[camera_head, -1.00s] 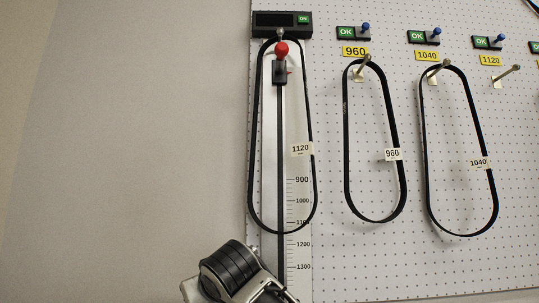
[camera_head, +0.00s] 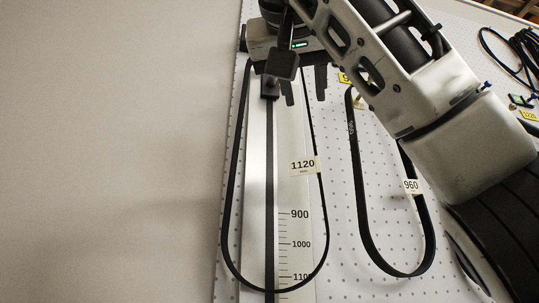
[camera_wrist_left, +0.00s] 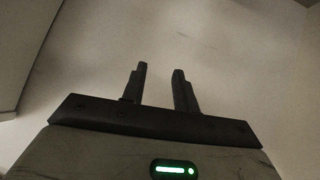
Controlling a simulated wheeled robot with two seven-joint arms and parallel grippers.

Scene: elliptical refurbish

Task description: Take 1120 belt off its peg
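The 1120 belt (camera_head: 226,215) is a long black loop with a white 1120 tag (camera_head: 303,166). It hangs around the measuring column (camera_head: 257,190) with its printed scale. Its top end and whatever holds it there are hidden behind my right gripper. My right gripper (camera_head: 304,95) is at the column's top, with two dark fingers apart and pointing down. The belt's right strand runs between them in the picture; I cannot tell whether it lies between them in depth. My left gripper (camera_wrist_left: 159,85) shows in the left wrist view, open and empty before a plain wall.
The 960 belt (camera_head: 362,215) with its 960 tag (camera_head: 411,186) hangs to the right on the perforated board (camera_head: 340,200). My right arm covers the board's upper right. The plain wall at left is clear.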

